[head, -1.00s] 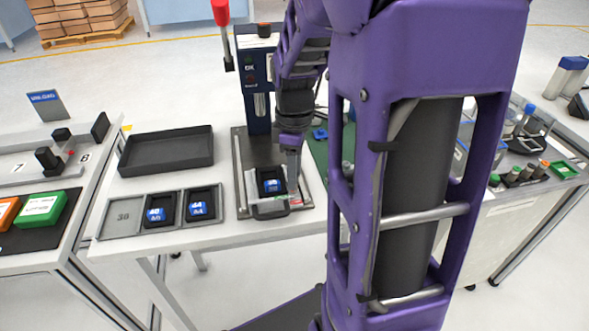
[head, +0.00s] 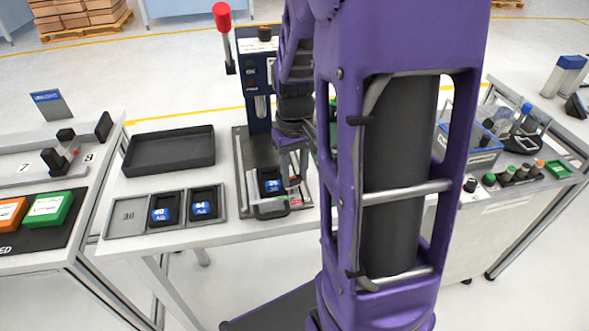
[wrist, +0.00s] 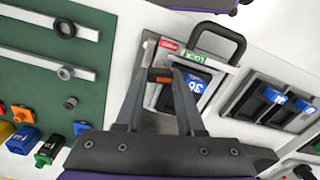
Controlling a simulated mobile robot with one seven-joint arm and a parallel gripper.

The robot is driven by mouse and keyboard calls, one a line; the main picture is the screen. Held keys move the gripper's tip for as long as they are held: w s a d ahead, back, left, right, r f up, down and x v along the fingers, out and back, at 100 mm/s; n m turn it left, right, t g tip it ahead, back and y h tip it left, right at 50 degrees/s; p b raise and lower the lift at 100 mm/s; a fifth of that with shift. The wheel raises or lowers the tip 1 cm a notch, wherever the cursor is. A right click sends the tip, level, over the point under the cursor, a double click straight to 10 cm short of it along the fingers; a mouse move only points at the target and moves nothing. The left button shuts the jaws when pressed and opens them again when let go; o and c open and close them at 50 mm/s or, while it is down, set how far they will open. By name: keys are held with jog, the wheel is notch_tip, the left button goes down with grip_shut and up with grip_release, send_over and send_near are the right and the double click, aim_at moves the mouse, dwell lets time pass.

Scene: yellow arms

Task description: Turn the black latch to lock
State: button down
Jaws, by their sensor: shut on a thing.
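The fixture (wrist: 150,103) holds a black block with a blue label reading 36 (wrist: 196,84). Green LOCK (wrist: 192,56) and red (wrist: 168,45) labels mark its edge. A small black latch with an orange part (wrist: 161,76) sits between my fingertips, beside the block; my fingers partly hide it. My gripper (wrist: 161,80) is shut on it. In the head view my gripper (head: 291,182) points down at the right side of the fixture, and the block (head: 271,183) shows to its left.
A black loop handle (wrist: 232,38) stands at the fixture's front. A tray with two blue-labelled blocks (head: 118,216) and an empty black bin (head: 165,166) lie to the left. A press with a red-knobbed lever (head: 222,16) stands behind. A green board (wrist: 60,95) lies on the other side.

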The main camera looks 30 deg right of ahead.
jog(key=shift+m+p, duration=0.3)
jog(key=shift+m, duration=0.9)
jog(key=c, duration=0.5)
grip_release()
jog(key=shift+a, duration=0.1)
jog(key=shift+f, duration=0.1)
